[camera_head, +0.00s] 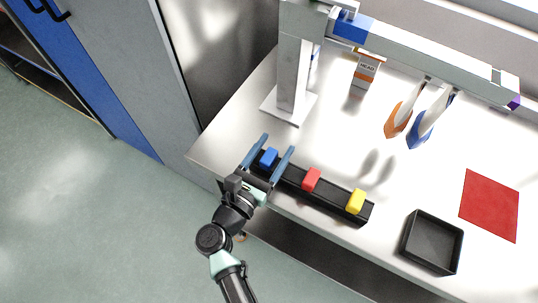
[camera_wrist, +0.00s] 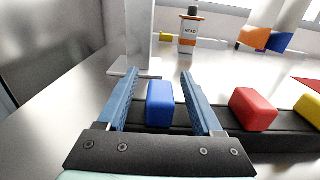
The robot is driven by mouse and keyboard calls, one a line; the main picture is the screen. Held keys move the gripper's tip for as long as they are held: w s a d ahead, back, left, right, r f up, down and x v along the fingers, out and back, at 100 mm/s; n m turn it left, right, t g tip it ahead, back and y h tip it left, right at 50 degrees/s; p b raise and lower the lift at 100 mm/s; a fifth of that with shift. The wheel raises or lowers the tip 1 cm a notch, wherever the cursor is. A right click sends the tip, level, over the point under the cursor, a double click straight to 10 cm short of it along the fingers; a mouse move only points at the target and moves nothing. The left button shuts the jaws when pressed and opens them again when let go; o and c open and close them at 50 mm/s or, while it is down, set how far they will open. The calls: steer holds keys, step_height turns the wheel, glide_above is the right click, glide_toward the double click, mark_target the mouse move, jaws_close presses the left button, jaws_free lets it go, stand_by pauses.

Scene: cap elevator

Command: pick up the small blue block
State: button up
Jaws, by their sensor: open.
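The small blue block (camera_head: 268,158) sits at the left end of a long black tray (camera_head: 330,207) near the table's front edge. In the wrist view the blue block (camera_wrist: 160,104) stands between the two blue fingers of my gripper (camera_wrist: 157,88), with a gap showing on both sides. My gripper (camera_head: 268,145) is open in the head view, its fingers reaching past the block on either side. A red block (camera_head: 312,179) and a yellow block (camera_head: 356,201) sit further right on the same tray. The red block also shows in the wrist view (camera_wrist: 254,109).
A grey post (camera_head: 293,80) with a wide foot stands just beyond the block. An overhead beam (camera_head: 430,60) carries hanging orange and blue items. A bottle (camera_head: 366,68) stands behind. An empty black box (camera_head: 433,242) and a red mat (camera_head: 490,205) lie at the right.

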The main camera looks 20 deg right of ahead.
steer(key=shift+w+d, duration=0.35)
steer(key=shift+d, duration=0.1)
jaws_close()
steer(key=shift+r, duration=0.1)
step_height(320, 180, up, 10)
steer(key=p, duration=0.1)
stand_by(0.4)
